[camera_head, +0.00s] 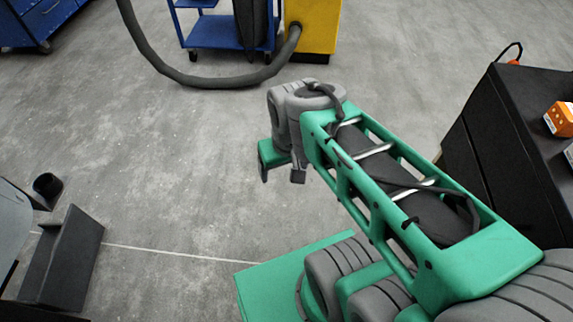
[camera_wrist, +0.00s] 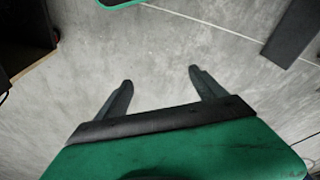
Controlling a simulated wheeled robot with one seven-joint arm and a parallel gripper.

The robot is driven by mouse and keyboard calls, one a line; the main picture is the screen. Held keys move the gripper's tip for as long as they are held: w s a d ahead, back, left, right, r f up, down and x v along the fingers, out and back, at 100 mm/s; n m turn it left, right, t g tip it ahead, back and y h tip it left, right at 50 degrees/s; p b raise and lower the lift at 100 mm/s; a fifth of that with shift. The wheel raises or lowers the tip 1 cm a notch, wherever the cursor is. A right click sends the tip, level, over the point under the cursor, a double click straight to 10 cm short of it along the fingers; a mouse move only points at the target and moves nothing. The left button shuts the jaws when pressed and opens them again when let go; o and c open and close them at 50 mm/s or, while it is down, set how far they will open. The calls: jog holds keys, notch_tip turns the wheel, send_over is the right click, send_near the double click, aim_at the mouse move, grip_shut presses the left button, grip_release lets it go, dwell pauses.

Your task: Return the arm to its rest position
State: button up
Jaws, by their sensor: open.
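My green and grey arm reaches from the lower right up to the middle of the head view. My gripper (camera_head: 281,175) hangs at its far end, pointing down over bare floor. In the wrist view my gripper (camera_wrist: 159,88) shows two dark fingers spread well apart, with only grey floor between them. It is open and holds nothing.
A black cabinet (camera_head: 478,140) stands close on the right, with an orange box (camera_head: 561,118) on top. A blue cart (camera_head: 225,32) and a yellow unit (camera_head: 312,22) with a grey hose (camera_head: 185,78) stand at the back. A dark angled piece (camera_head: 70,258) lies left. Middle floor is clear.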

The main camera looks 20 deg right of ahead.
dwell(0.3)
notch_tip(320, 180, up, 22)
jog(key=w+p, duration=0.1)
jog(key=p, duration=1.8)
jog(key=shift+t+p, duration=0.4)
jog(key=shift+a, duration=0.1)
